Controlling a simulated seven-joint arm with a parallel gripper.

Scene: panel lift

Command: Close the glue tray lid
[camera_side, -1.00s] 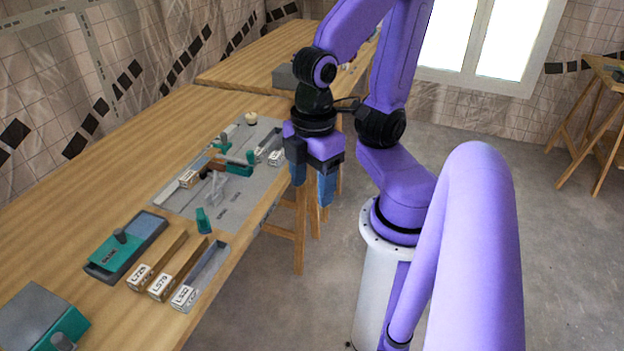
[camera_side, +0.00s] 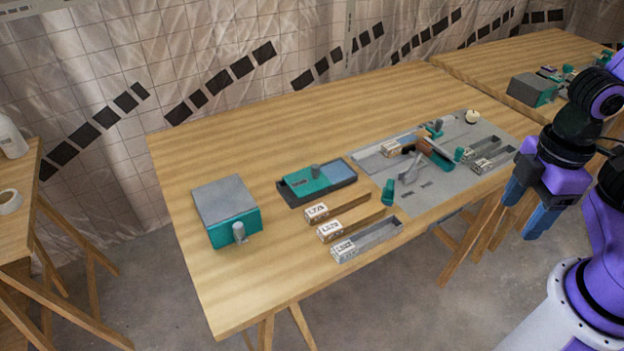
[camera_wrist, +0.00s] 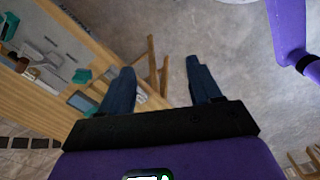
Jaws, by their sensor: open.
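The glue tray (camera_side: 344,184) is a dark, shallow tray on the wooden table in the side view. Its teal lid (camera_side: 303,185) with a grey knob covers the left part. A blue-grey area shows uncovered at the right. My gripper (camera_side: 527,210) is open and empty, pointing down beyond the table's front right edge, well away from the tray. In the wrist view my gripper (camera_wrist: 160,66) has its two blue fingers apart over bare floor. Table items show at the left there, partly behind a finger; I cannot tell the tray for sure.
Labelled narrow bins (camera_side: 350,225) stand in front of the tray. A grey and teal box (camera_side: 226,212) is to its left. A grey work mat (camera_side: 440,190) with clamps and parts lies to its right. The table behind the tray is clear.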

